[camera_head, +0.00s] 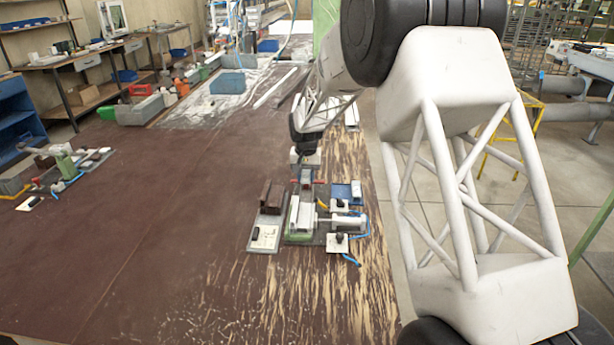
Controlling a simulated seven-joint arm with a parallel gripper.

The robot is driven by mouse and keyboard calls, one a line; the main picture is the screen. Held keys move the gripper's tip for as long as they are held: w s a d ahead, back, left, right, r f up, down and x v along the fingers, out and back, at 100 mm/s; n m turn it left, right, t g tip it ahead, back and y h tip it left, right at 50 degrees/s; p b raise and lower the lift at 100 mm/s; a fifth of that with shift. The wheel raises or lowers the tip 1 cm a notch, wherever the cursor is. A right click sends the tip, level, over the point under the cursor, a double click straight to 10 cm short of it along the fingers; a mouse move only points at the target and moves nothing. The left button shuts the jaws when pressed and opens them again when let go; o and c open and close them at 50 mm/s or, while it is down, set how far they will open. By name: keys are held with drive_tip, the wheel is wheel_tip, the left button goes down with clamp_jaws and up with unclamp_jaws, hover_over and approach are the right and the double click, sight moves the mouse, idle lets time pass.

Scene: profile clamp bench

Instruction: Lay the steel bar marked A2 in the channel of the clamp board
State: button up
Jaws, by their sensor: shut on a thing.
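My gripper (306,168) is small in the head view, above the far end of the clamp board. It is shut on a small dark grey piece (306,180), which looks like a bar. Its marking cannot be read, so I cannot tell whether it is A2. The clamp board (296,238) lies on the table with a pale channel (303,215) running away from me and a green strip at its near end. A white clamp cylinder stands to the right of the channel. I cannot tell whether the held piece touches the board.
A grey plate (259,247) with a rust-brown block (271,194) lies left of the board. A blue tray (346,192) is to the right, and a blue hose (350,260) curls in front.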

sight(306, 201)
drive_tip(key=shift+f, duration=0.1)
drive_tip(key=shift+f, duration=3.35)
drive_tip(key=o, duration=1)
drive_tip(key=shift+r, duration=3.85)
drive_tip(key=shift+d, duration=0.1)
